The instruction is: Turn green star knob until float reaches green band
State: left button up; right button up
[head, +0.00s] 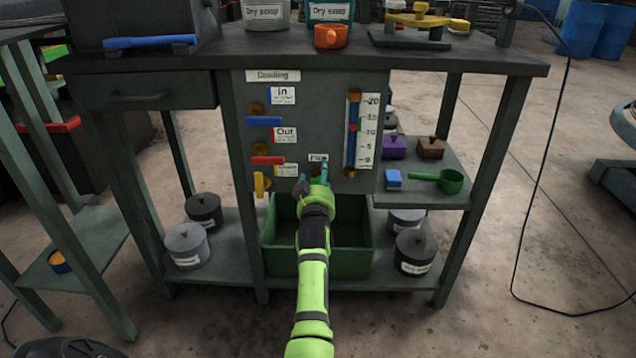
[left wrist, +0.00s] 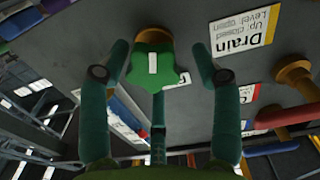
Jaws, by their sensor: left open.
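The green star knob (left wrist: 155,68) with a white mark on its face sits on the panel in the left wrist view. The open fingers of my left gripper (left wrist: 160,48) are on either side of it, with gaps visible between fingers and knob. In the head view my left gripper (head: 314,188) is at the lower panel, below the small "Flow" label, and hides the knob. The gauge (head: 353,140) is a blue vertical tube beside a white scale. A small red piece, seemingly the float, and a small green mark show near 15; their exact heights are hard to tell. My right gripper is not in view.
Left on the panel are a blue lever (head: 264,121), a red lever (head: 268,160) and a yellow lever (head: 259,185). A green crate (head: 345,262) stands below. A shelf (head: 430,160) at the right holds small boxes and a green scoop (head: 449,181).

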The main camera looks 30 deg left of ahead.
pick_arm(q)
notch_tip(320, 180, up, 9)
jog(key=shift+r, duration=0.1)
dwell(0.4)
